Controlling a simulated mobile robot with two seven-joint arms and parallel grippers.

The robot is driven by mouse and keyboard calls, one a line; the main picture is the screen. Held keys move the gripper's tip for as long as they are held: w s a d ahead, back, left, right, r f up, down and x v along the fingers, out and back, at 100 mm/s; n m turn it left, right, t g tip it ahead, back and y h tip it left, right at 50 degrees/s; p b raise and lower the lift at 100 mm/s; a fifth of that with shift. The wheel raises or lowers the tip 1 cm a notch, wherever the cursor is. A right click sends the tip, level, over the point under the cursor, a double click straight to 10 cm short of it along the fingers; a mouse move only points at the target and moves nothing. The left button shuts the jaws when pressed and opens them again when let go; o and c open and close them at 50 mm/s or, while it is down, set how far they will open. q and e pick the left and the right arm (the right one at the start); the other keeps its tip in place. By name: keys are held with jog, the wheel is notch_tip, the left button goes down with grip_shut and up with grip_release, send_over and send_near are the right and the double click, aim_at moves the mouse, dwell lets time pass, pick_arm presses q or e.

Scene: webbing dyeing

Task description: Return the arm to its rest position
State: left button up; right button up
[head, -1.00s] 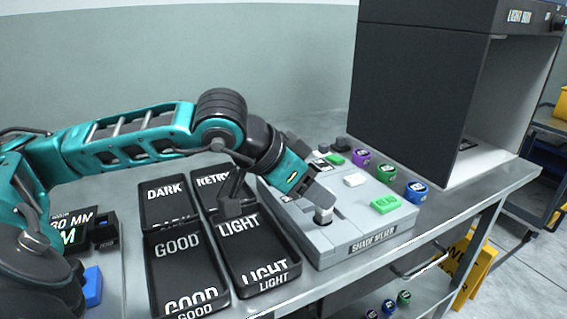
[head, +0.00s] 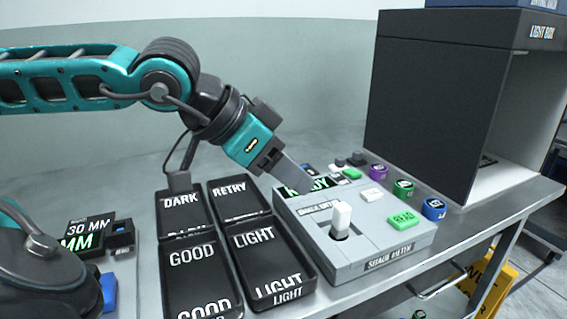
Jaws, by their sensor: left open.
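My left arm comes in from the upper left, and its gripper (head: 293,178) hangs over the back of the shade meter. The gripper is open, with a grey finger angled down to the right; I see nothing held in it. The shade meter (head: 385,245) is a grey box with a green READ button (head: 404,219) and a lit display (head: 306,186) partly hidden by the gripper. A white upright piece (head: 341,218) stands in the slot at the meter's front, apart from the gripper. My right gripper is not in view.
Black trays marked DARK (head: 182,222), RETRY (head: 240,208), GOOD (head: 195,275) and LIGHT (head: 270,262) lie left of the meter. Small coloured spools, including a blue one (head: 434,209), line its right. The dark light box (head: 432,110) stands behind at right. A length gauge (head: 90,231) is at left.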

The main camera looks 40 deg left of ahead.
pick_arm(q)
jog(key=shift+s+r, duration=0.2)
jog(key=shift+r, duration=0.1)
dwell(0.4)
